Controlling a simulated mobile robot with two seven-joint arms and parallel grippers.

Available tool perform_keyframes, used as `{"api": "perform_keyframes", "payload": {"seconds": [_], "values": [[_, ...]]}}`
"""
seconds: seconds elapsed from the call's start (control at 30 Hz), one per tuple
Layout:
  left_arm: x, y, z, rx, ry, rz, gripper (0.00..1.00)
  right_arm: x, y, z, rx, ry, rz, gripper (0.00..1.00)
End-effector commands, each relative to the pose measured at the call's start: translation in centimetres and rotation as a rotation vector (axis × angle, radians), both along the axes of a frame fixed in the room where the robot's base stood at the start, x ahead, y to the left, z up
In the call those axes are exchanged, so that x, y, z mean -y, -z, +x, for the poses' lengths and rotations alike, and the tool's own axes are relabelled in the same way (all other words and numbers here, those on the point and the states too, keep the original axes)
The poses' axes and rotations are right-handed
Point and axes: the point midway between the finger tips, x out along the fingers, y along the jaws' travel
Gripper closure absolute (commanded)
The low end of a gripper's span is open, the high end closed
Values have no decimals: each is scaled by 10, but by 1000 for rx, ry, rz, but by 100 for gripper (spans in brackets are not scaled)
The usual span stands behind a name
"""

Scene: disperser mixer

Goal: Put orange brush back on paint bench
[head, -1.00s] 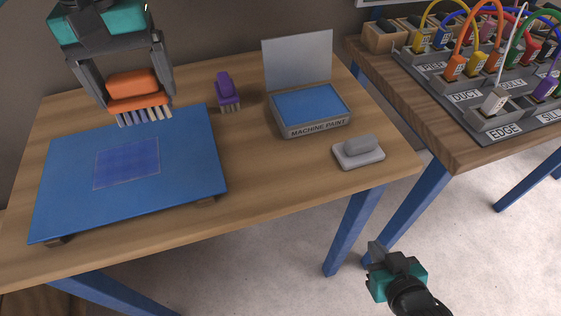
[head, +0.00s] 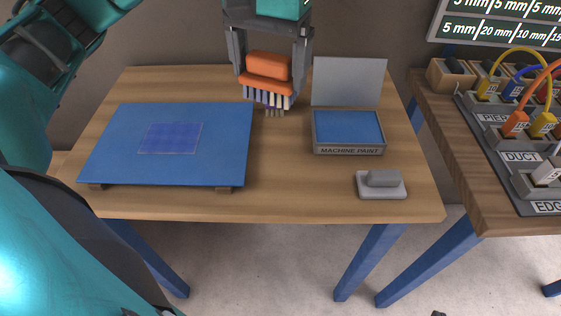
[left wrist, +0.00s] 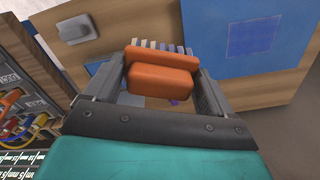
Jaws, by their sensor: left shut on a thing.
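My left gripper (head: 268,88) is shut on the orange brush (head: 268,66) and holds it above the back of the paint bench (head: 300,195), bristles pointing down. In the left wrist view the orange brush (left wrist: 160,78) sits between the two fingers. The purple brush stands behind it; only a bit of its bristles (head: 275,112) shows below the orange one, the rest is hidden. It also shows as a small purple patch in the left wrist view (left wrist: 174,102). My right gripper is out of view, save perhaps a dark speck at the bottom edge.
A blue board (head: 215,155) with a darker square lies on the bench's left. The machine paint box (head: 350,150) stands open to the right, with a grey block on a base (head: 382,186) in front. A second table (head: 470,190) with labelled racks and cables is farther right.

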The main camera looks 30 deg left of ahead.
Motion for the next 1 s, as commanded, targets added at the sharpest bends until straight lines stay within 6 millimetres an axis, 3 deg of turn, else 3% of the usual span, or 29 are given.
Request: {"api": "perform_keyframes", "payload": {"seconds": [0.03, 0.17, 0.5, 0.77, 1.0], "values": [[1, 17, -1, -8, 2, -1, 49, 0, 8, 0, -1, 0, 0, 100], [1, 48, -1, -9, 0, -1, 49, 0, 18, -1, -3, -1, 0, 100], [0, 126, -1, -5, -2, 1, 49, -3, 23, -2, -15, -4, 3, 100], [0, 147, 0, -3, -1, 0, 49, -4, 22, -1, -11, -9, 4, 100], [0, 181, -1, -5, -2, 0, 49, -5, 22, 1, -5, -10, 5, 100]]}}
